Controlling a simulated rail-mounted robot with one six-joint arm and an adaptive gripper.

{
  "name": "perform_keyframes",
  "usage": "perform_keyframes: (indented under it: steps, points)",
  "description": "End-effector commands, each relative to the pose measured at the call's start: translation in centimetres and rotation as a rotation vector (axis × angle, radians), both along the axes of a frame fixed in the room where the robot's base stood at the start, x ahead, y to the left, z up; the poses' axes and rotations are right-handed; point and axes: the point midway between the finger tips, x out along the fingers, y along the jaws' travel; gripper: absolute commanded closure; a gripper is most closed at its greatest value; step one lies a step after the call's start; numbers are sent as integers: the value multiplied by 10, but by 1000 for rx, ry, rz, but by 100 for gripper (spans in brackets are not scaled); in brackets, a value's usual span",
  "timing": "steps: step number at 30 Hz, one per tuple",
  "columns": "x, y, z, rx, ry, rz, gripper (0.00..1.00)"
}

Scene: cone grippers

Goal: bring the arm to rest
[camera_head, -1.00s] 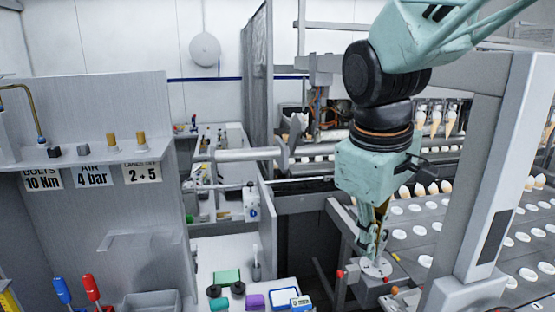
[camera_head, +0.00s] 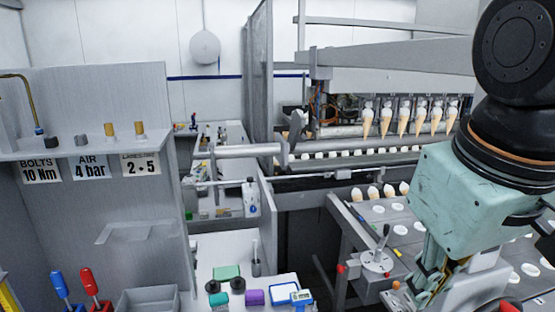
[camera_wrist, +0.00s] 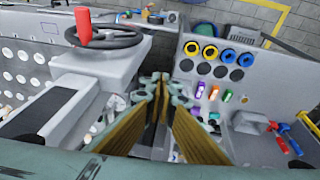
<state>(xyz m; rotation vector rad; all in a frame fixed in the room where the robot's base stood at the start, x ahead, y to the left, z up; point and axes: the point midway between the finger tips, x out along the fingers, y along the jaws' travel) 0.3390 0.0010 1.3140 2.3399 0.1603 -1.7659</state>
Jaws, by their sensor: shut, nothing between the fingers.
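My gripper (camera_head: 428,288) is at the lower right of the head view, in front of the conveyor's near end. Its fingers are shut and hold nothing. It is apart from the lever on a round grey base (camera_head: 376,260), which stands to its left. In the wrist view the shut fingertips (camera_wrist: 160,82) are in the middle, above the bench area, touching nothing that I can see. My arm hides part of the conveyor at the right.
The conveyor (camera_head: 388,226) has rows of white round seats, and several cones (camera_head: 420,118) hang behind it. A handwheel with a red handle (camera_wrist: 84,28) shows in the wrist view. A grey panel (camera_wrist: 262,88) carries yellow and blue rings.

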Motion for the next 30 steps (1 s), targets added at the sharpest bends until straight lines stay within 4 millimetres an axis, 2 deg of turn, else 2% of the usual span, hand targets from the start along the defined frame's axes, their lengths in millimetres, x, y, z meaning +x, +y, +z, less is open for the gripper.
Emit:
perform_keyframes:
  steps: [9, 15, 30]
  points:
    - [-43, -2, -9, 64, -42, -130, 100]
    - [-61, -2, -13, 93, -60, -185, 100]
    - [-68, -1, -15, 105, -64, -208, 100]
